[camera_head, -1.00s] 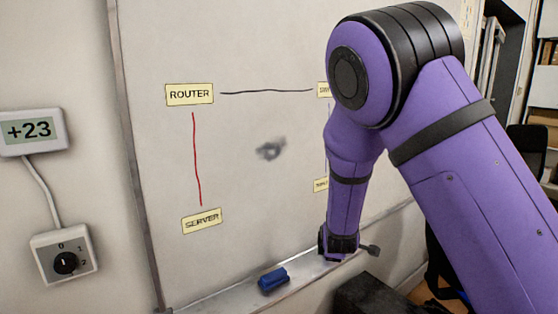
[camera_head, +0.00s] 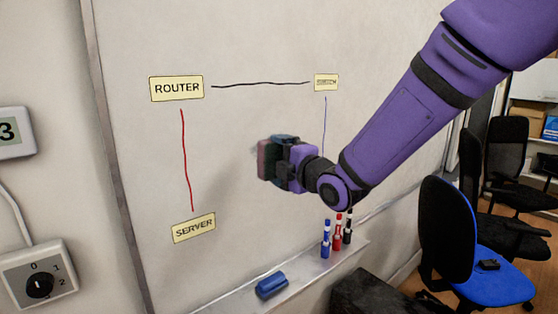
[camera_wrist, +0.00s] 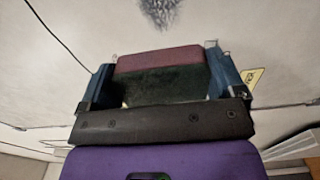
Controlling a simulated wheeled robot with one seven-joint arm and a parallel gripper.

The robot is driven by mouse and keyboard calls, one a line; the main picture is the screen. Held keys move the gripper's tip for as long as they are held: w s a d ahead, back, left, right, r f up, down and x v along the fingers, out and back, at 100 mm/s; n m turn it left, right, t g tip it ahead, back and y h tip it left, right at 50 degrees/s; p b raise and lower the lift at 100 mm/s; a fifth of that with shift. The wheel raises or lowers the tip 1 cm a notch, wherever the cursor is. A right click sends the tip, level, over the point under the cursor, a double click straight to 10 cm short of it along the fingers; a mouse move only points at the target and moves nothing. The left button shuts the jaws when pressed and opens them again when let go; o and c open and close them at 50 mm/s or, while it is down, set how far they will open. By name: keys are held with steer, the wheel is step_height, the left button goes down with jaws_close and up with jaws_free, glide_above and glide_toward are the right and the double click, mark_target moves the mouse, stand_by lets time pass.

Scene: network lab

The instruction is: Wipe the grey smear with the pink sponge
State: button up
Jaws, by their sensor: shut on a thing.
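My gripper (camera_head: 277,160) is shut on the pink sponge (camera_head: 263,160), which has a dark green backing. In the wrist view the sponge (camera_wrist: 160,62) sits between the two blue fingers, its pink face turned toward the whiteboard (camera_head: 240,50). The grey smear (camera_wrist: 160,10) shows at the top edge of the wrist view, just beyond the sponge with bare board between them in the picture. In the head view the smear is mostly hidden behind the sponge and gripper. I cannot tell whether the sponge touches the board.
Labels "ROUTER" (camera_head: 177,88), "SERVER" (camera_head: 194,228) and a third (camera_head: 326,82) are joined by black, red and blue lines. A blue eraser (camera_head: 271,286) and several markers (camera_head: 337,236) are on the tray (camera_head: 315,268). A blue chair (camera_head: 470,260) stands right.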

mark_target(254, 149)
steer(key=shift+x, duration=2.8)
steer(key=shift+x, duration=0.95)
steer(key=shift+w+d, duration=0.1)
steer(key=shift+w+d, duration=0.5)
steer(key=shift+d, duration=0.25)
steer(key=shift+w+d, duration=0.5)
steer(key=shift+d, duration=0.3)
steer(key=shift+w+d, duration=0.1)
steer(key=w+d, duration=0.4)
steer(key=d, duration=0.2)
steer(key=shift+s+a, duration=1.05)
steer(key=shift+a, duration=0.55)
steer(key=shift+s+a, duration=1.05)
steer(key=shift+a, duration=0.55)
steer(key=shift+s+a, duration=1.05)
steer(key=shift+a, duration=0.55)
